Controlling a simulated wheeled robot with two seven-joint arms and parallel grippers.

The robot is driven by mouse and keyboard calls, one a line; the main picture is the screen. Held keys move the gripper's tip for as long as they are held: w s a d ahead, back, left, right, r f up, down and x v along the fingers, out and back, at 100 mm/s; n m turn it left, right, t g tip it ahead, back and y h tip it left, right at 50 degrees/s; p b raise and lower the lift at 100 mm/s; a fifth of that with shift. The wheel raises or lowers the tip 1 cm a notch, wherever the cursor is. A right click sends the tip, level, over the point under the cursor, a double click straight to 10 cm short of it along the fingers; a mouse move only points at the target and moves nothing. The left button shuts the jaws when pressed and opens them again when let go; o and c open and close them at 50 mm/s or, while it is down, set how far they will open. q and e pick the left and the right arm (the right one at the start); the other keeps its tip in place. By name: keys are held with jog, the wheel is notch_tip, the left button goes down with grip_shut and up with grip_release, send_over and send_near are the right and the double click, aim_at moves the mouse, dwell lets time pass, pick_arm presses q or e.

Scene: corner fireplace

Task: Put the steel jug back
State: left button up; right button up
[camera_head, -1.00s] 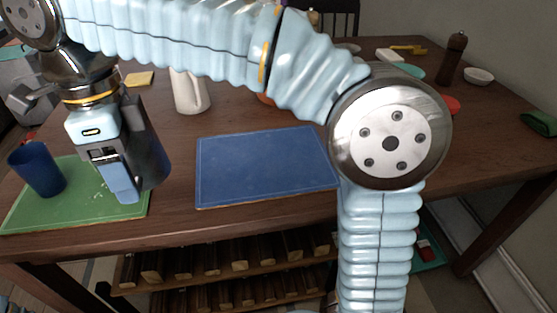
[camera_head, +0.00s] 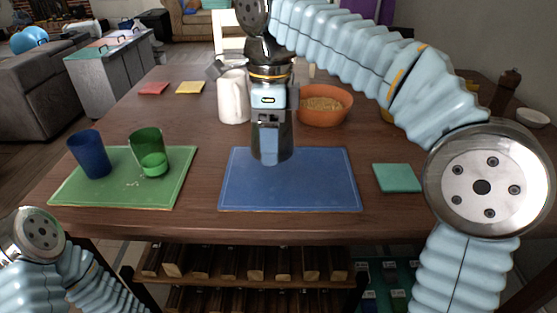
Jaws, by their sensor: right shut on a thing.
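My right gripper (camera_head: 268,140) points down over the far part of the blue mat (camera_head: 290,190). It is shut on the steel jug (camera_head: 288,138), a dark grey metal shape mostly hidden behind the fingers. The jug looks roughly upright; I cannot tell whether its base touches the mat. My left arm shows at the lower left, but its gripper is out of view.
A green mat (camera_head: 120,195) on the left bears a blue cup (camera_head: 90,155) and a green cup (camera_head: 148,152). A white pitcher (camera_head: 233,98) and an orange bowl (camera_head: 323,105) stand behind the jug. A teal square (camera_head: 397,178) lies right of the blue mat.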

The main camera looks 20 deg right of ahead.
jog(key=f, duration=0.1)
jog(key=w+d+f, duration=0.1)
jog(key=w+f, duration=0.1)
jog(key=shift+w+d+f, duration=0.25)
jog(key=shift+d+f, duration=0.1)
jog(key=shift+f, duration=0.05)
jog(key=f, duration=0.2)
jog(key=shift+w+d+f+b, duration=0.2)
jog(key=shift+f+b, duration=0.1)
jog(key=shift+b, duration=0.05)
jog(key=shift+a+f, duration=0.1)
jog(key=shift+f, duration=0.35)
jog(key=shift+f, duration=0.2)
jog(key=o, duration=1.5)
